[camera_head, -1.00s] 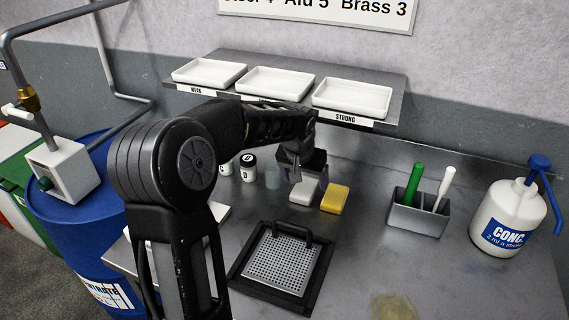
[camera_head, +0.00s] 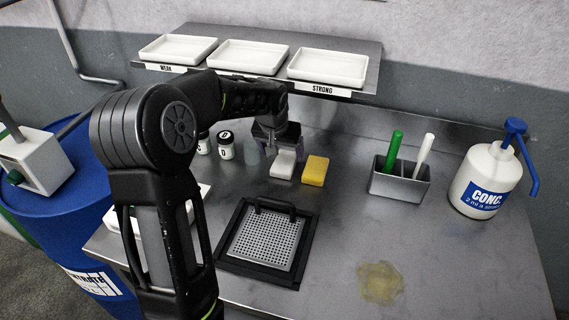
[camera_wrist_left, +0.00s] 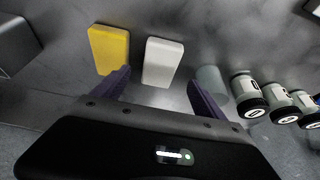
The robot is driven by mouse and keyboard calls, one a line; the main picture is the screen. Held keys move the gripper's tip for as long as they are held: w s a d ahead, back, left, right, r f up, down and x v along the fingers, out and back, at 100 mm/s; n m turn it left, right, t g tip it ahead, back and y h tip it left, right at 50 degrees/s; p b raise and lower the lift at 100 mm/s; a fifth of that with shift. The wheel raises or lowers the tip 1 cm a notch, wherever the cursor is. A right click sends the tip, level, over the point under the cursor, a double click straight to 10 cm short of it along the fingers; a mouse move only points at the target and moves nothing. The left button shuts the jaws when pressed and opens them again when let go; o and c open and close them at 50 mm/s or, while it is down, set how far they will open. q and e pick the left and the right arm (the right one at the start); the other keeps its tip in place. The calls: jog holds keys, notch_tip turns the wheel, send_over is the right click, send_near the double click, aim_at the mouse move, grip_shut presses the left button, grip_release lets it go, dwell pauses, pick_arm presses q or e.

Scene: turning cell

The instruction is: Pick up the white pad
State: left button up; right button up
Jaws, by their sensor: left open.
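The white pad (camera_head: 283,164) lies on the steel bench, just left of a yellow pad (camera_head: 315,170). In the left wrist view the white pad (camera_wrist_left: 162,61) lies ahead of and between the two purple fingers, with the yellow pad (camera_wrist_left: 109,49) beside it on the left. My left gripper (camera_wrist_left: 155,88) is open and empty, its left fingertip near the gap between the pads. In the head view my left gripper (camera_head: 277,142) is just behind the white pad, partly hidden by its own wrist. My right gripper is not in view.
Several small bottles (camera_head: 226,146) and a translucent cup (camera_wrist_left: 211,82) stand beside the pads. A perforated drain plate (camera_head: 266,239) with a handle is in front. A grey holder (camera_head: 400,184) and white pump bottle (camera_head: 487,181) stand right. A shelf with trays (camera_head: 327,67) overhangs behind.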

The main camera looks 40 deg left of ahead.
aim_at(285, 161)
pick_arm(q)
jog(key=shift+w+f, duration=0.15)
jog(key=shift+f, duration=0.05)
jog(key=p+x, duration=0.2)
jog(key=x, duration=0.2)
jog(key=shift+w+f, duration=0.2)
jog(key=shift+f, duration=0.1)
jog(key=shift+f+b, duration=0.25)
jog(key=shift+b, duration=0.2)
dwell(0.6)
jog(key=shift+c, duration=0.3)
jog(key=c, duration=1.4)
